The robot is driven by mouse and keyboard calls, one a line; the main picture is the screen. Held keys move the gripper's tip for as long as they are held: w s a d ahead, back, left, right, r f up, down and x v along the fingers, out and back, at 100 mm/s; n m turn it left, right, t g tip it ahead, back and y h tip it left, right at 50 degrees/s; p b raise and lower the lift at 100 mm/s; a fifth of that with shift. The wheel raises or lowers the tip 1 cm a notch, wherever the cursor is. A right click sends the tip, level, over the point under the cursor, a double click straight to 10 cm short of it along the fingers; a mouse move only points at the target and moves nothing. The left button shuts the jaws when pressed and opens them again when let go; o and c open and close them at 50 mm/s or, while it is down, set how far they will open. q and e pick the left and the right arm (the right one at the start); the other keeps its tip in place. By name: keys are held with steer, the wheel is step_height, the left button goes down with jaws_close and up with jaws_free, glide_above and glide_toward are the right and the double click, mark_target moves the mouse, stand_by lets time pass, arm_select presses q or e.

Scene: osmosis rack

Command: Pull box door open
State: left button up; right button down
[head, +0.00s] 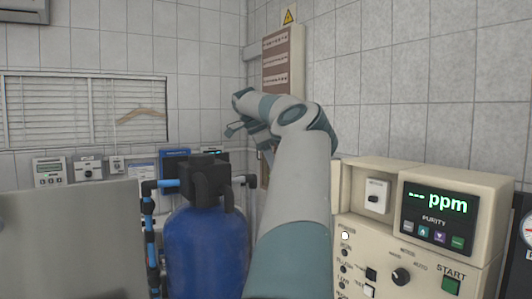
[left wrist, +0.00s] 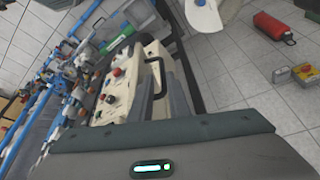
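A brownish wall box (head: 283,62) with rows of small markings on its front hangs on the tiled wall near the corner, under a yellow warning triangle. I cannot tell its door edge or handle; its lower part is hidden behind my right arm. My right arm rises from the bottom middle and bends left, just below the box. My right gripper (head: 246,132) is at its far end, pointing away and partly hidden, so its opening does not show.
A blue tank (head: 206,245) with a black valve head stands left of my right arm. A beige control unit (head: 425,215) with a ppm display is at right. A grey panel (head: 75,240) fills the lower left.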

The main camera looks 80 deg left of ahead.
arm_select(q)
steer(key=v, duration=0.9)
steer(key=shift+d, duration=0.15)
steer(key=shift+s+r, duration=0.1)
stand_by(0.3)
stand_by(0.5)
